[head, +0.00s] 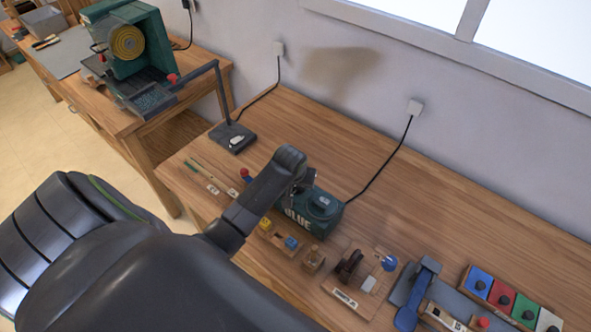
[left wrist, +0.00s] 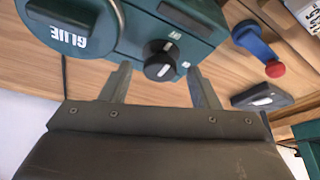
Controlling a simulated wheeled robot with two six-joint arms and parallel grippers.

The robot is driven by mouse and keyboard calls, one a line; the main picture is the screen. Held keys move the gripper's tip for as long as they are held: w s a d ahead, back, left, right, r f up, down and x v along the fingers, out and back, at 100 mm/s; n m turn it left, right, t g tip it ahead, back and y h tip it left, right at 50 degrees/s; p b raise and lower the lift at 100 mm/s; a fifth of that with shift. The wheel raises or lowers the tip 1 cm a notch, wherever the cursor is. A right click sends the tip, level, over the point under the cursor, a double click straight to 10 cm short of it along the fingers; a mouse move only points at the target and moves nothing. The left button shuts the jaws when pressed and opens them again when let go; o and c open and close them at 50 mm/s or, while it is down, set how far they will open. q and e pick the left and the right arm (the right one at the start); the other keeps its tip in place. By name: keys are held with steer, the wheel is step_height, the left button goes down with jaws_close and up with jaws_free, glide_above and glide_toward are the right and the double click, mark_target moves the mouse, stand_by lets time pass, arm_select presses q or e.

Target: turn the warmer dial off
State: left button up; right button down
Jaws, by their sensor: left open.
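The dark green glue warmer (head: 318,213), marked GLUE, stands on the wooden bench; its body also shows in the left wrist view (left wrist: 195,22). Its black round dial (left wrist: 159,61) carries a white pointer mark and sits on the warmer's face. The dial is hidden behind my arm in the head view. My left gripper (head: 302,182) is at the warmer's near left side. In the left wrist view, the left gripper (left wrist: 157,76) is open, with one finger on each side of the dial and a gap to both. My right gripper is not in view.
A dark lamp base (head: 232,137) stands behind left. A cord (head: 378,166) runs from the warmer to the wall. The bench behind right is clear.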

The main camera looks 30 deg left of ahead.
arm_select(q)
steer(key=b+v, duration=0.1)
steer(key=v, duration=1.6)
steer(key=s+f+m, duration=0.2)
steer(key=s+f, duration=0.3)
steer(key=s, duration=0.7)
steer(key=s+f+m, duration=0.1)
steer(key=s+f, duration=0.3)
steer(key=s, duration=0.7)
step_height(320, 180, down, 32)
steer(key=s+a+g+b, duration=0.1)
steer(key=a+g+b, duration=0.1)
steer(key=b, duration=0.4)
steer(key=s+f+b, duration=0.2)
steer(key=s+f, duration=0.5)
steer(key=f, duration=0.2)
steer(key=s+d+f+g+b, duration=0.1)
steer(key=s+f+b, duration=0.1)
steer(key=s+f, duration=0.5)
step_height(320, 180, down, 3)
steer(key=shift+s+d+r+b, duration=0.1)
steer(key=shift+s+d+b, duration=0.2)
steer(key=shift+b, duration=0.05)
